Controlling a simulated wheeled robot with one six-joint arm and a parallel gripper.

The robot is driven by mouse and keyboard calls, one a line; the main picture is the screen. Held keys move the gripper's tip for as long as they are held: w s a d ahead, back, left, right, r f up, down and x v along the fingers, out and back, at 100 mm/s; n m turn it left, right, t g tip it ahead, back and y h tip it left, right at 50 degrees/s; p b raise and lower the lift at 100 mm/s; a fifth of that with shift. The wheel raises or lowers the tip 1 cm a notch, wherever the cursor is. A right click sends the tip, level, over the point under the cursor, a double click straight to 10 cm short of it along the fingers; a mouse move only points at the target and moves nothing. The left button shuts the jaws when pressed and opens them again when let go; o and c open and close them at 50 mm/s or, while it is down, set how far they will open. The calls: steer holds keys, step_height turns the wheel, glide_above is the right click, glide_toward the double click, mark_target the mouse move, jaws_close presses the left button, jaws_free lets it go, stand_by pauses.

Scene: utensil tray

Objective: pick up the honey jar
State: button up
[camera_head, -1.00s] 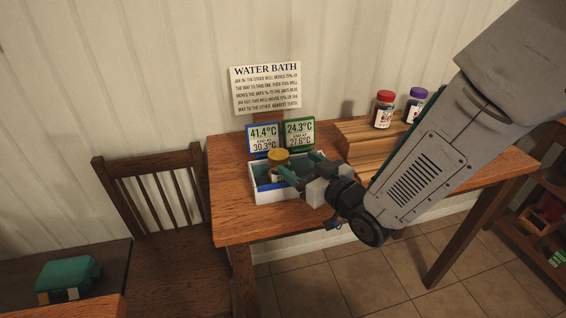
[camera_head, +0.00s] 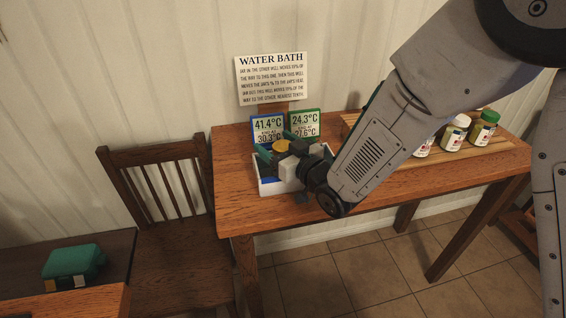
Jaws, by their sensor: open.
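The honey jar (camera_head: 281,146) is in the white water bath tray (camera_head: 266,188) on the wooden table. Only its yellow-gold lid and a little of its top show; my gripper hides the rest. My gripper (camera_head: 277,150) is open at the jar, with one green finger on the left of the lid and the other behind it. I cannot tell whether the fingers touch the jar. The blue display (camera_head: 268,128) reads 41.4°C and the green display (camera_head: 305,123) reads 24.3°C, both standing behind the tray.
A "WATER BATH" sign (camera_head: 272,78) stands at the table's back. Several jars, one green-lidded (camera_head: 484,127), stand on a wooden rack (camera_head: 505,145) at right, partly behind my arm. A wooden chair (camera_head: 165,200) is left of the table (camera_head: 232,205), whose left end is clear.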

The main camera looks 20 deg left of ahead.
steer(key=c, duration=1.3)
